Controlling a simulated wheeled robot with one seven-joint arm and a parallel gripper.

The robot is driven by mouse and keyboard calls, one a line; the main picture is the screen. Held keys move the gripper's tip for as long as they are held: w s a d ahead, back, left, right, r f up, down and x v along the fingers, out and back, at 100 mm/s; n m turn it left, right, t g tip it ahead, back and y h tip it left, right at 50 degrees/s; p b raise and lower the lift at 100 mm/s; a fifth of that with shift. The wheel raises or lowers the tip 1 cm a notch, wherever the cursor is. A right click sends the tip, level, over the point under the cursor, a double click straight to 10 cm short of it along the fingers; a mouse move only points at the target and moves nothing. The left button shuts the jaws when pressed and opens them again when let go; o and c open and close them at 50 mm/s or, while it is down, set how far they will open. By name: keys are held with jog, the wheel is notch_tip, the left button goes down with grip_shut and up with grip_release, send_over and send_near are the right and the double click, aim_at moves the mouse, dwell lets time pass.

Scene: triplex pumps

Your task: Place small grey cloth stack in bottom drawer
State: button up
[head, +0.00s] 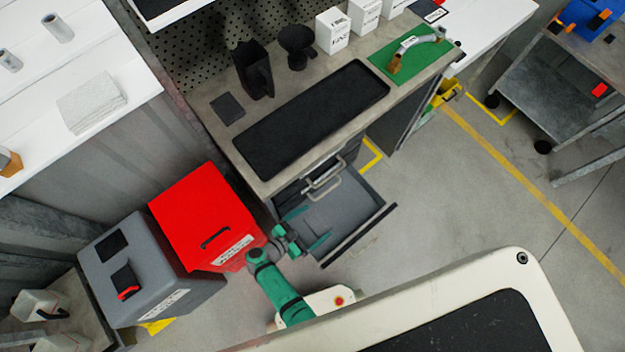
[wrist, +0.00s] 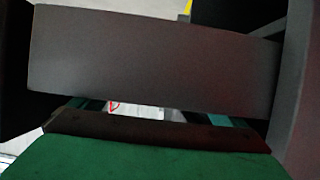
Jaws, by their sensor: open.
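A pale grey-white folded cloth stack (head: 90,102) lies on the white counter at the upper left in the head view. It is the only cloth stack I see. A drawer (head: 345,207) under the grey workbench is pulled out, and its visible floor looks bare. My gripper (head: 308,231) is at the left side of this drawer, over or just inside it; its exact height is unclear. Its green fingers are apart and nothing shows between them. In the wrist view, a dark grey panel (wrist: 150,55) fills most of the picture just past my gripper.
A red case (head: 207,215) and a grey case (head: 140,265) stand left of my arm. The workbench holds a black tray (head: 310,120), black holders and white boxes (head: 333,30). A cart (head: 590,85) stands at the upper right. Floor right of the drawer is clear.

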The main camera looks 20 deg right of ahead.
jog(key=v, duration=1.1)
jog(key=s+a+f+n+y, duration=0.4)
jog(key=s+f+n+y, duration=0.15)
jog(key=s, duration=0.35)
notch_tip(320, 180, up, 4)
jog(key=s+a+n+y, duration=0.2)
jog(key=s+n+y, duration=0.1)
jog(key=y, duration=0.2)
jog(key=d+r+n+t, duration=0.1)
jog(key=d+r+t, duration=0.1)
jog(key=r, duration=1)
jog(key=w+d+r+n+t+y, duration=0.1)
jog(key=r+t, duration=0.4)
jog(key=r, duration=0.7)
jog(key=w+d+r+n+t+y, duration=0.1)
jog(key=d+r+n+t, duration=0.2)
jog(key=r, duration=1)
jog(key=shift+d+t, duration=0.15)
jog(key=shift+t, duration=0.25)
jog(key=shift+n, duration=0.25)
jog(key=shift+c, duration=0.4)
